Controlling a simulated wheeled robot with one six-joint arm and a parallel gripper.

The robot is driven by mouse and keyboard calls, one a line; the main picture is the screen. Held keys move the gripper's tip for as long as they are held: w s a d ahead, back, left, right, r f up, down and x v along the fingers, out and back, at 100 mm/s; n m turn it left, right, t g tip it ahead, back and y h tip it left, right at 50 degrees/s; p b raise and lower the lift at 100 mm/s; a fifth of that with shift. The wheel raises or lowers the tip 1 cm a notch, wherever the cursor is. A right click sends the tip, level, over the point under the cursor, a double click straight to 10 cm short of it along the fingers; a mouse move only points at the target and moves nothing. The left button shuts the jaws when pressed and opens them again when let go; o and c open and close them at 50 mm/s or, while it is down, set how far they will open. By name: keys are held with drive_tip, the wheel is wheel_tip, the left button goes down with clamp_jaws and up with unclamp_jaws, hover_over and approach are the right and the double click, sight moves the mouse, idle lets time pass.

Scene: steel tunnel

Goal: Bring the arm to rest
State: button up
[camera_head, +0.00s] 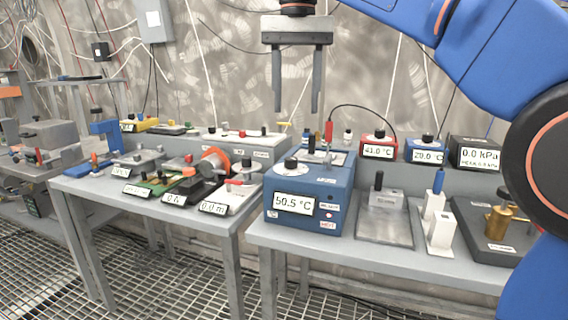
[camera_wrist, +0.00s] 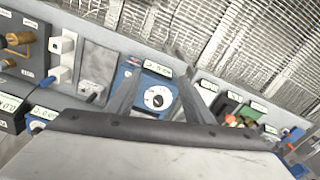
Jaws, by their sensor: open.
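My gripper (camera_head: 297,108) hangs pointing down at the upper middle of the head view, its two grey fingers apart and nothing between them. It is above and behind the blue heater box (camera_head: 308,193), which reads 50.5 °C, and clear of it. My blue arm comes in from the upper right of the head view. In the wrist view my gripper (camera_wrist: 156,80) has its fingers spread, with the blue box's dial (camera_wrist: 158,98) seen between them. The fingers look apart from the box there.
The right table (camera_head: 380,250) holds a red-topped meter (camera_head: 378,146), a pressure box (camera_head: 477,153), white blocks (camera_head: 440,231) and a brass fitting (camera_head: 500,222). The left table (camera_head: 180,215) carries several small instruments. A grey wall cabinet (camera_head: 154,20) hangs behind. The air around my gripper is clear.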

drive_tip(key=s+d+f+t, duration=0.1)
drive_tip(key=s+d+f, duration=0.2)
drive_tip(key=d+f, duration=0.45)
drive_tip(key=s+d+f+t, duration=0.1)
drive_tip(key=s+d+f, duration=0.3)
drive_tip(key=d+f, duration=0.4)
drive_tip(key=s+d+f+t, duration=0.1)
drive_tip(key=s+d+f, duration=0.2)
drive_tip(key=f, duration=0.5)
drive_tip(key=s+d+f, duration=0.4)
drive_tip(key=s+f, duration=0.2)
drive_tip(key=f, duration=0.2)
drive_tip(key=s+d+f+n+t, duration=0.1)
drive_tip(key=s+d+f, duration=0.3)
drive_tip(key=f, duration=0.5)
drive_tip(key=shift+s+t, duration=0.2)
drive_tip(key=shift+t, duration=0.1)
